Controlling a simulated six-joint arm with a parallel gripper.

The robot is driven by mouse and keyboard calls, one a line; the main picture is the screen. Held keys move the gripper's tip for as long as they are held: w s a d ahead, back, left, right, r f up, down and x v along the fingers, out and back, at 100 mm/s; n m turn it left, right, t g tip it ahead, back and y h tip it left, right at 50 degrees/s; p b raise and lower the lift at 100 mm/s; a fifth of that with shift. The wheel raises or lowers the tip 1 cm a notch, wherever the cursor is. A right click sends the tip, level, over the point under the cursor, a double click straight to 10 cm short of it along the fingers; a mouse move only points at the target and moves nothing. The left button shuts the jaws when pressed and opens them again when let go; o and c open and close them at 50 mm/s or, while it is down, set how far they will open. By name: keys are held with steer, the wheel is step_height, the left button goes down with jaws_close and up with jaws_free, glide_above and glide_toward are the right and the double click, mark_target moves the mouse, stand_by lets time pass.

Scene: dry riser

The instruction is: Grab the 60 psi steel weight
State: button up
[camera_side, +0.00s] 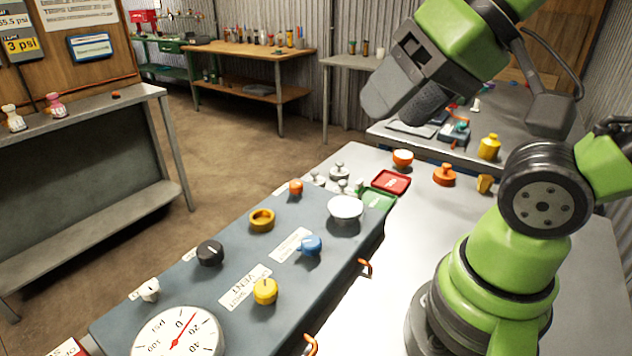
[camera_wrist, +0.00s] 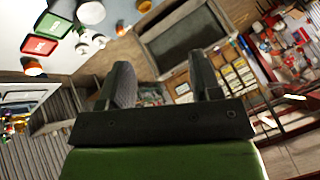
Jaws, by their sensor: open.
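Several small steel weights (camera_side: 339,172) with knobbed tops stand at the far end of the grey-blue panel, beside the red and green trays. They also show small in the wrist view (camera_wrist: 82,47), at the upper left. Their markings are too small to read, so I cannot tell which is the 60 psi one. My gripper (camera_side: 402,106) is open and empty, raised well above the bench and tilted. In the wrist view its two fingers (camera_wrist: 163,75) stand apart with nothing between them.
A white round pan (camera_side: 345,208) stands close in front of the weights. A red tray (camera_side: 391,182) and a green tray (camera_side: 377,199) lie to their right. Knobs and a gauge (camera_side: 178,338) cover the nearer panel. An orange-and-white cup (camera_side: 403,159) stands behind the trays.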

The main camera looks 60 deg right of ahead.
steer(key=m+g+h, duration=0.3)
steer(key=m+h, duration=0.2)
glide_above(316, 172)
steer(key=s+a, duration=0.4)
steer(key=a, duration=0.2)
step_height(316, 172, down, 15)
steer(key=shift+g, duration=0.4)
steer(key=x, duration=0.3)
steer(key=d+x, duration=0.1)
steer(key=x, duration=0.7)
steer(key=shift+s+d+r, duration=0.15)
steer(key=shift+s+d, duration=0.1)
steer(key=shift+s, duration=0.15)
steer(key=shift+d+x, duration=0.2)
steer(key=shift+x, duration=2.85)
steer(key=shift+w+r, duration=0.1)
steer(key=shift+r, duration=0.05)
